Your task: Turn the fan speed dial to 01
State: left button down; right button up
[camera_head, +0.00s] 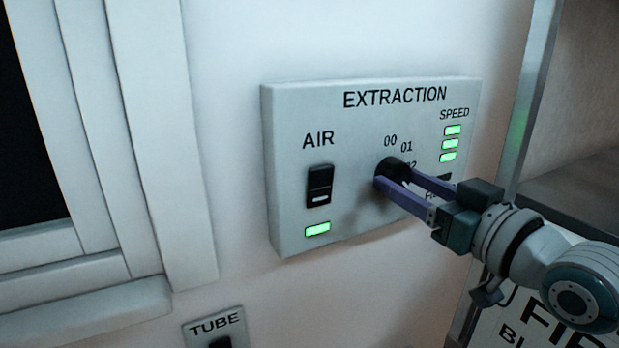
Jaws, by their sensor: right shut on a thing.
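The fan speed dial (392,166) is a black round knob on the pale EXTRACTION panel (285,110). The marks 00 and 01 show above it, and a 2 shows partly beside it. Lower marks are mostly hidden by my right gripper (393,178). Its two purple fingers reach in from the lower right and are shut on the dial. The dial's pointer is hidden, so its setting cannot be read from the knob. Three green SPEED lights (450,144) are lit at the panel's upper right. My left gripper is not in view.
A black AIR switch (319,186) with a lit green light (317,229) is left of the dial. A TUBE switch plate (215,328) is below the panel. A window frame (150,130) stands at left, and a metal-edged cabinet (530,90) at right.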

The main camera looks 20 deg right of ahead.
jog(key=shift+c, duration=1.3)
jog(key=shift+n, duration=0.4)
jog(key=n, duration=0.3)
jog(key=shift+n, duration=0.3)
jog(key=n, duration=0.3)
jog(key=shift+d+n, duration=0.1)
jog(key=shift+n, duration=0.2)
jog(key=n, duration=0.4)
jog(key=shift+n, duration=0.3)
jog(key=n+b, duration=0.1)
jog(key=n, duration=0.4)
jog(key=shift+r, duration=0.1)
jog(key=shift+n, duration=0.3)
